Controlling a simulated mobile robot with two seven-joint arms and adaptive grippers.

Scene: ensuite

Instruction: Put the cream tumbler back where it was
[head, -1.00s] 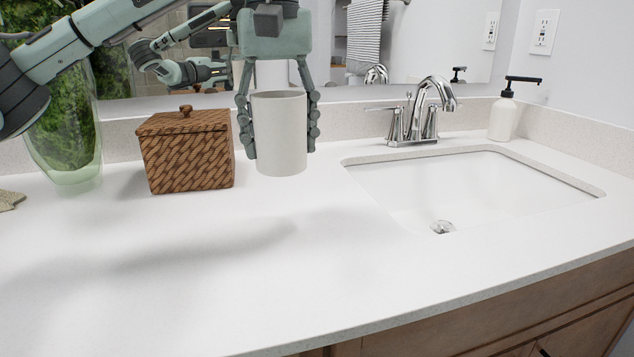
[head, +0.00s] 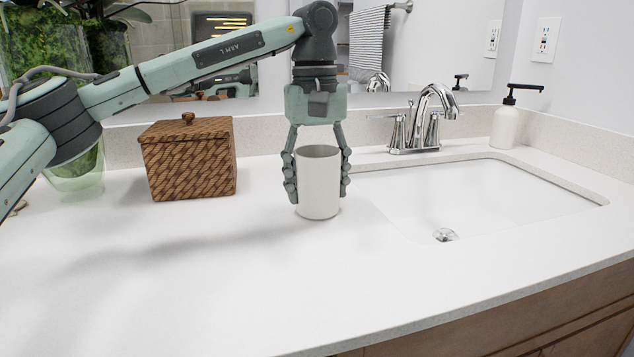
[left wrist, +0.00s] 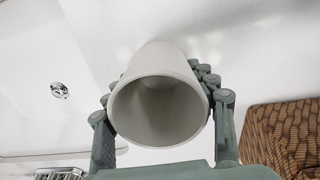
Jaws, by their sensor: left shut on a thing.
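The cream tumbler (head: 318,184) is upright at the counter, left of the sink, in the head view. Its base appears to be at or very near the countertop; I cannot tell whether it touches. My left gripper (head: 317,180) comes down from above, shut on the tumbler with a finger on each side. In the left wrist view the tumbler (left wrist: 158,108) shows its open, empty mouth between the fingers (left wrist: 165,115). My right gripper is not in view.
A woven lidded box (head: 188,160) stands left of the tumbler, with a green glass vase (head: 78,172) beyond it. The sink (head: 480,200), faucet (head: 425,120) and soap dispenser (head: 506,122) are to the right. The counter's front (head: 220,290) is clear.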

